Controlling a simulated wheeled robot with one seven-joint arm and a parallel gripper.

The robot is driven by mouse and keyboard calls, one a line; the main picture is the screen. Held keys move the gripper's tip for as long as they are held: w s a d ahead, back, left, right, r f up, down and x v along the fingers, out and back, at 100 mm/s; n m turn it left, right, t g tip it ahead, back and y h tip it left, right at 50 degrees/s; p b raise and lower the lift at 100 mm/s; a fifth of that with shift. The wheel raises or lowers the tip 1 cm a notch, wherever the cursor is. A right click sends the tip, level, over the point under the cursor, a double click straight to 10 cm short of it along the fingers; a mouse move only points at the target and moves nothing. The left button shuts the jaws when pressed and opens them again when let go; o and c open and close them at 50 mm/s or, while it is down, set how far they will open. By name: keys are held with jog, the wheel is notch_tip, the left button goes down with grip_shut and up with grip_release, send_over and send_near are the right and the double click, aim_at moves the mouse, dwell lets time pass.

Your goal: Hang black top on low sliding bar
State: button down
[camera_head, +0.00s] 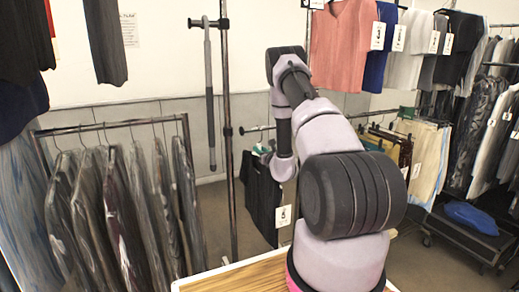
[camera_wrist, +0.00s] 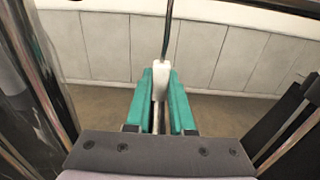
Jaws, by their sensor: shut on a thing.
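The black top (camera_head: 262,200) hangs below my gripper in the middle of the head view, with a white tag on its right side. In the wrist view, the teal fingers of my gripper (camera_wrist: 161,95) are shut on a white hanger neck (camera_wrist: 161,78), with a thin metal hook rising from it. In the head view my arm hides most of the gripper and hanger. A low bar (camera_head: 372,112) runs behind my arm near the top's height. Whether the hook touches the bar cannot be told.
A rack of dark garments (camera_head: 115,215) stands at the left, beside a thin upright post (camera_head: 228,130). Coral and blue tops (camera_head: 342,45) hang on a higher rail. A low wheeled platform with a blue cloth (camera_head: 470,217) is at the right. A wooden surface (camera_head: 240,275) lies in front.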

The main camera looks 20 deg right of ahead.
jog(key=c, duration=0.7)
grip_release()
jog(key=shift+f, duration=0.1)
